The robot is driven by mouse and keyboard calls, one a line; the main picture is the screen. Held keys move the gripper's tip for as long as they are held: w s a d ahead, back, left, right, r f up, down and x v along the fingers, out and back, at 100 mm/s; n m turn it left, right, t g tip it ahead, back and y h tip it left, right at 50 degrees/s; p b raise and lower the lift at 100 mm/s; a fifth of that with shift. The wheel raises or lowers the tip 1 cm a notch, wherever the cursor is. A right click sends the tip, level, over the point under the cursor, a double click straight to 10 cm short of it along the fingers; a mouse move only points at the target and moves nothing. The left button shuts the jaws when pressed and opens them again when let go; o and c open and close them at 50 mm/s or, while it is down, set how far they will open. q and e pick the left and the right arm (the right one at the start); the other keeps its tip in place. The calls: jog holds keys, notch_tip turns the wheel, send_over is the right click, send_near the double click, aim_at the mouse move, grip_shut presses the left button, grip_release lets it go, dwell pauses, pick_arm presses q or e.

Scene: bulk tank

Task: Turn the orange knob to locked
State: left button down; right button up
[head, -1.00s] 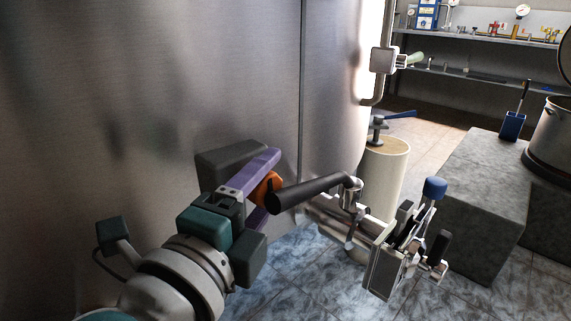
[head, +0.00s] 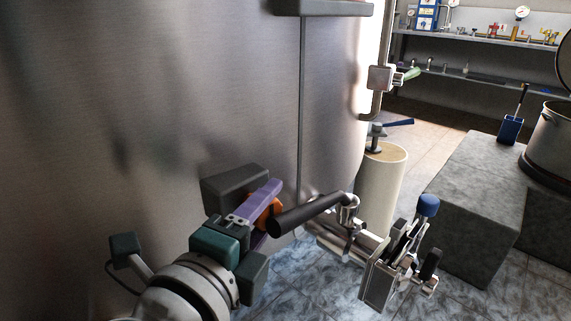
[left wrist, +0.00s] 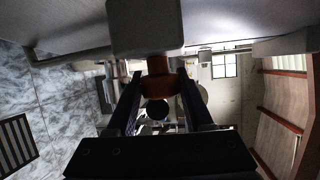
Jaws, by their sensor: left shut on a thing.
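The orange knob (head: 266,213) sits on a dark grey box (head: 233,184) on the side of the large steel tank (head: 150,100). My left gripper (head: 268,209), with purple fingers, is shut on the knob, one finger on each side of it. In the left wrist view the knob (left wrist: 160,84) shows between the two fingers, against the pale underside of the box. The fingers and the black handle hide part of the knob in the head view, and I cannot read any lock marking. My right gripper is not in view.
A black handle (head: 305,215) and a steel outlet with clamps (head: 385,275) stand just right of the gripper. Behind them is a cream cylinder (head: 383,185). A grey stone block (head: 475,230) stands at right. Blue tiled floor shows between.

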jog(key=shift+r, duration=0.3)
pick_arm(q)
jog(key=shift+c, duration=1.4)
grip_release()
jog(key=shift+s, duration=0.1)
jog(key=v, duration=0.9)
jog(key=shift+s, duration=0.35)
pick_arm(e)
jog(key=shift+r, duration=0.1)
pick_arm(q)
jog(key=shift+a+r, duration=0.1)
